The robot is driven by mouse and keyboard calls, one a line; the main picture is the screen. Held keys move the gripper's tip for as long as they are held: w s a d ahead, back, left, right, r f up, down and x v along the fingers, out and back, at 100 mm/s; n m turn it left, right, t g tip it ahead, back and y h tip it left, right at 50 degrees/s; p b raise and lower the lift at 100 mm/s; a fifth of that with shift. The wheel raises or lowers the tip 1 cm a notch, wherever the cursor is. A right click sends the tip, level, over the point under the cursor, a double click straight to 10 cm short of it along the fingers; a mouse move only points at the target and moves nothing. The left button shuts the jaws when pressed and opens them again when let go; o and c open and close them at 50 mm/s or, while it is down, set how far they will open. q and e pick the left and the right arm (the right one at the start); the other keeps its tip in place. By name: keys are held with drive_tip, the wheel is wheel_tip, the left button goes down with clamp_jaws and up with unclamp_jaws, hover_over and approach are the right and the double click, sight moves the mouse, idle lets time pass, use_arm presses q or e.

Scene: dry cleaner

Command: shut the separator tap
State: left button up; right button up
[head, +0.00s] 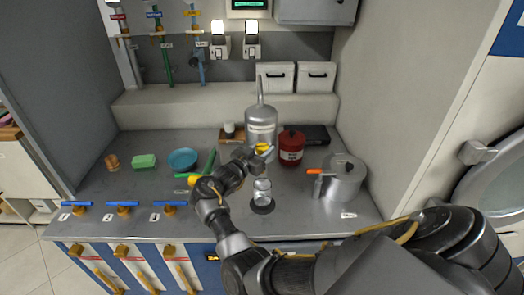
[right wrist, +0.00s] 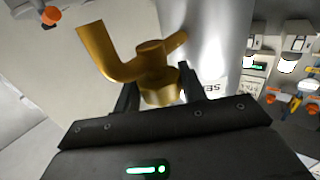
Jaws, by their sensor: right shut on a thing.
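The separator (head: 261,122) is a grey metal bottle-shaped vessel with a thin upright pipe and a label, standing at the back middle of the counter. Its brass tap (head: 262,147) is mostly hidden by my gripper in the head view. In the right wrist view the tap (right wrist: 152,62) shows large, with a curved spout to the left and a lever to the upper right. My right gripper (head: 257,158) is shut on the tap, its fingers on both sides of the brass body. A glass jar (head: 262,187) stands in front on a dark disc. My left gripper is not seen.
A red canister (head: 291,150) and a steel pot (head: 343,180) with an orange-handled part stand right of the separator. A blue bowl (head: 183,159) and green sponge (head: 144,161) lie left. Blue-handled valves (head: 122,204) line the front left edge.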

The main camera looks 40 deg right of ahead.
drive_tip(key=o, duration=1)
drive_tip(key=shift+c, duration=0.2)
